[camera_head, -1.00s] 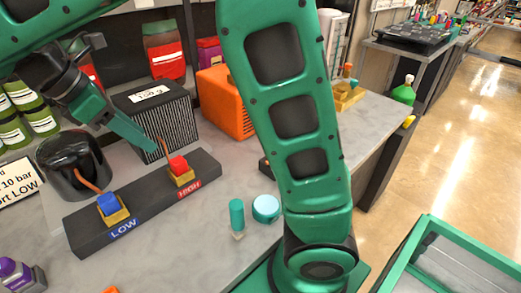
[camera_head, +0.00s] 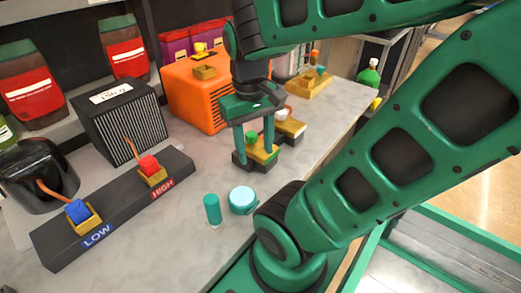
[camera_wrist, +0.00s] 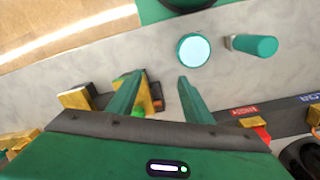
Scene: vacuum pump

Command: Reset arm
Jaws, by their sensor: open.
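My gripper (camera_head: 254,140) is open and empty, with its fingers pointing down over the grey counter. It is at the middle of the head view, in front of the orange box (camera_head: 190,98). Close by its fingertips is a yellow block (camera_head: 264,153) with a green top on a dark base; I cannot tell whether they touch. In the wrist view the two fingers (camera_wrist: 157,85) are spread apart, with this block partly hidden behind the left one. A black strip (camera_head: 120,205) with a blue connector at LOW and a red connector at HIGH lies to the left.
A teal cylinder (camera_head: 212,209) and a round light-blue-topped piece (camera_head: 242,200) stand on the counter near my arm. A black ribbed box (camera_head: 122,122) stands behind the strip. Another yellow block (camera_head: 291,129) is right of my gripper.

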